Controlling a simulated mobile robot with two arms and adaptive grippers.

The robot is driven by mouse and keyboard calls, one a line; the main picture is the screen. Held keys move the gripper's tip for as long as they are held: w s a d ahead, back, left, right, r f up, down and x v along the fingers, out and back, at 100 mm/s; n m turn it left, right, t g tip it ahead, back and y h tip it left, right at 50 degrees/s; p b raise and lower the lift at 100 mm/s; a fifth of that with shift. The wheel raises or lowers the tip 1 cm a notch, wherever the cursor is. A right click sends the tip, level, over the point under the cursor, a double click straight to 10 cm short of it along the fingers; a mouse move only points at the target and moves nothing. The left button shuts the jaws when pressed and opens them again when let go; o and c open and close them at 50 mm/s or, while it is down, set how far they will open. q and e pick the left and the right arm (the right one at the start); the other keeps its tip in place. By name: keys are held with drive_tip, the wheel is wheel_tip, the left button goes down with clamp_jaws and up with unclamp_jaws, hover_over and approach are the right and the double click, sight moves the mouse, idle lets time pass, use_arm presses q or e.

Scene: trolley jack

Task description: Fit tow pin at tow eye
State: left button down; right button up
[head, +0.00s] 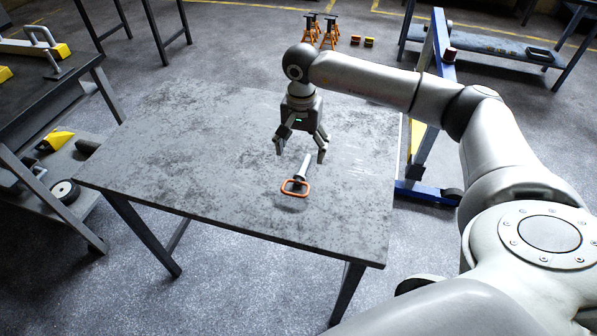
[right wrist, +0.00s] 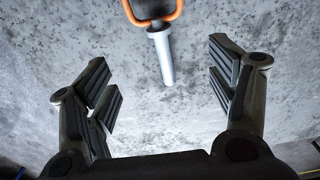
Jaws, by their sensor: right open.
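The tow pin lies on the grey table (head: 190,150), with a light metal shank (head: 304,165) and an orange loop handle (head: 295,188). My right gripper (head: 301,157) is open and empty above the table, near the shank. In the right wrist view the tow pin (right wrist: 163,58) shows between and beyond the two open fingers, apart from them, its orange loop cut by the top edge. I cannot make out the tow eye in either view. My left gripper is not in view.
A dark workbench (head: 85,68) with yellow and grey tools stands at the left. A blue frame (head: 430,190) stands beside the table's right edge. Orange jack stands (head: 330,32) and a low bench (head: 490,45) are behind. The rest of the tabletop is clear.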

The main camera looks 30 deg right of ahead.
sight(300, 173)
wheel_tip(300, 173, down, 4)
drive_tip(key=shift+a+r, duration=0.1)
drive_tip(key=shift+r, duration=0.1)
drive_tip(key=shift+f+p, duration=0.55)
drive_tip(key=shift+f, duration=0.05)
wheel_tip(300, 173, down, 4)
drive_tip(key=shift+f+p, duration=0.15)
drive_tip(key=shift+p, duration=0.4)
drive_tip(key=c, duration=1.1)
drive_tip(key=shift+c, duration=0.3)
